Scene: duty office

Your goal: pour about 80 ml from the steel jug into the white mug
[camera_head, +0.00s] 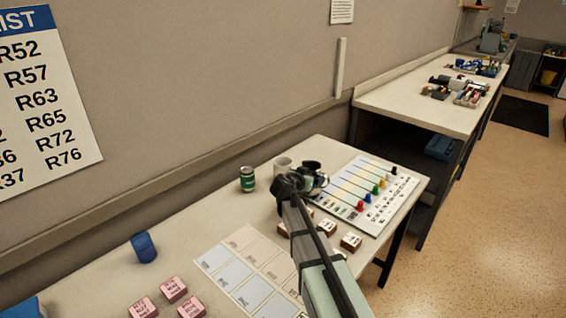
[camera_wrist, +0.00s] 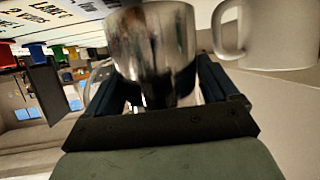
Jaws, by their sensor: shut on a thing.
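The steel jug (camera_wrist: 150,45) is shiny and sits between the two fingers of my gripper (camera_wrist: 165,88), which is shut on it. In the head view the jug (camera_head: 314,176) is partly hidden by my gripper (camera_head: 297,182), above the far part of the table. The white mug (camera_wrist: 268,35) is close beside the jug in the wrist view, with its handle toward the jug. In the head view the mug (camera_head: 283,165) stands just behind my gripper, partly covered. The inside of the mug and the liquid level are hidden. I cannot tell how far the jug is tilted.
A green can (camera_head: 247,179) stands left of the mug. A board with coloured pegs (camera_head: 372,190) lies to the right. Small wooden blocks (camera_head: 351,242) lie beside my arm. A blue cylinder (camera_head: 144,247), pink blocks (camera_head: 173,290) and a printed sheet (camera_head: 240,270) are nearer.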

